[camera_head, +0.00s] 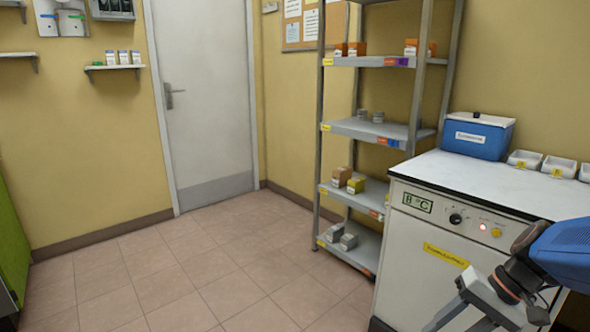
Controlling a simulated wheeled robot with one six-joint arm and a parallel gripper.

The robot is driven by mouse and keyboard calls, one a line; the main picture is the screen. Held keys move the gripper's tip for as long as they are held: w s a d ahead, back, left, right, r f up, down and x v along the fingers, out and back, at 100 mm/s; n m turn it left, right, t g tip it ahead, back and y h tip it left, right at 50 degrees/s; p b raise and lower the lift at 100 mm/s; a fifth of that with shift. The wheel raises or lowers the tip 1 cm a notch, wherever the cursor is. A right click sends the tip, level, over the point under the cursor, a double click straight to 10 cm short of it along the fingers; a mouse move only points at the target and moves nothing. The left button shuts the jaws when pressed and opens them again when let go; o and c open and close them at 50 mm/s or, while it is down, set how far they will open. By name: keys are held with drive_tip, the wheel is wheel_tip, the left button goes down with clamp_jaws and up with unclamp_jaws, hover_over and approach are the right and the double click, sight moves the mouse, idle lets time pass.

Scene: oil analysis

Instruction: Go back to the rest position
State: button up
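My gripper (478,308) is at the bottom right corner, at the end of my blue arm (565,250). It is in front of the white cabinet with the worktop. The lower edge of the picture cuts off its fingertips, so I cannot see whether it is open or shut, or whether it holds anything.
A white cabinet (415,278) with a knob and a red light stands at the right. On its top (480,182) are a blue box (477,136) and several small white trays. A metal shelf (358,128) with small boxes stands beside it. The tiled floor (170,280) toward the grey door (205,100) is clear.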

drive_tip(key=s+a+r+n+t+h, duration=0.2)
drive_tip(key=s+r+n+t+h, duration=0.2)
drive_tip(key=h, duration=0.2)
drive_tip(key=shift+s+a+r, duration=0.15)
drive_tip(key=shift+s+a, duration=0.15)
drive_tip(key=shift+s, duration=0.05)
idle(1.0)
